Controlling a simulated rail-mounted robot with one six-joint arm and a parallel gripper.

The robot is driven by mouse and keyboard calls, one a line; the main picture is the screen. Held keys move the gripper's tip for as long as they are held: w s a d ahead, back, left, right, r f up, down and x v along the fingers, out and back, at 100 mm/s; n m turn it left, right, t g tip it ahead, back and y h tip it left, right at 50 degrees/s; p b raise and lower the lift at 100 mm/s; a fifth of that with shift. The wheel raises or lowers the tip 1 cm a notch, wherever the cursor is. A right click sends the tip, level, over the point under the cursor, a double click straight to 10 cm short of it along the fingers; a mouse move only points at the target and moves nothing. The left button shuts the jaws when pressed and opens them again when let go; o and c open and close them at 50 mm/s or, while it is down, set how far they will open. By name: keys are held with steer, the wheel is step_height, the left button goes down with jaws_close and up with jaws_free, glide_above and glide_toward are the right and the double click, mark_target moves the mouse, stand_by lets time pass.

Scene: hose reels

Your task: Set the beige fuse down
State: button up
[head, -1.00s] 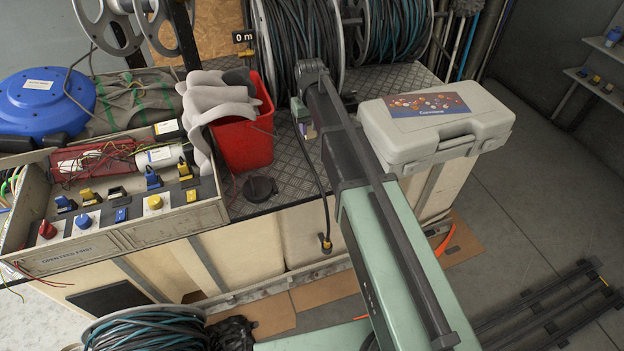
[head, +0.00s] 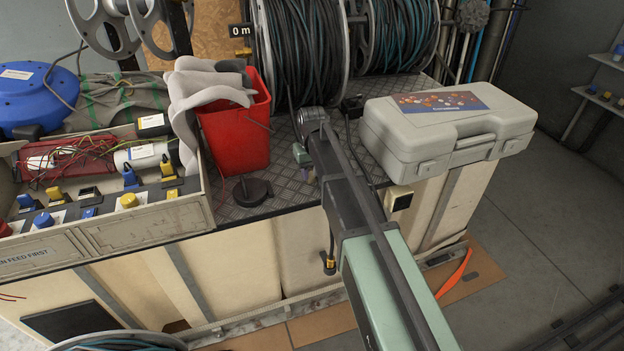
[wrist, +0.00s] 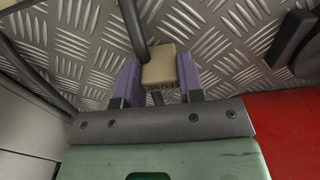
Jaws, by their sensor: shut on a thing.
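The beige fuse (wrist: 160,70), a small block with dark lettering on its front, sits between the two purple fingertips of my gripper (wrist: 159,82) in the wrist view. The gripper is shut on it. Diamond-plate metal bench top (wrist: 70,50) lies beneath; I cannot tell whether the fuse touches it. In the head view my gripper (head: 304,164) is low over the bench top (head: 285,190), between the red bucket and the grey case. The fuse cannot be made out there, behind my arm.
A red bucket (head: 237,140) with grey gloves and a black round disc (head: 252,190) stand left of my gripper. A grey case (head: 440,130) is to the right, hose reels (head: 310,65) behind. A dark cable (wrist: 133,25) passes close to the fuse. Bare plate shows around the gripper.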

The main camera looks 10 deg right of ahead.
steer(key=shift+f, duration=0.15)
steer(key=o, duration=0.9)
step_height(320, 180, up, 13)
steer(key=p, duration=1.2)
steer(key=s+m, duration=0.1)
steer(key=s, duration=2.3)
steer(key=shift+s+f, duration=0.15)
steer(key=shift+f, duration=0.05)
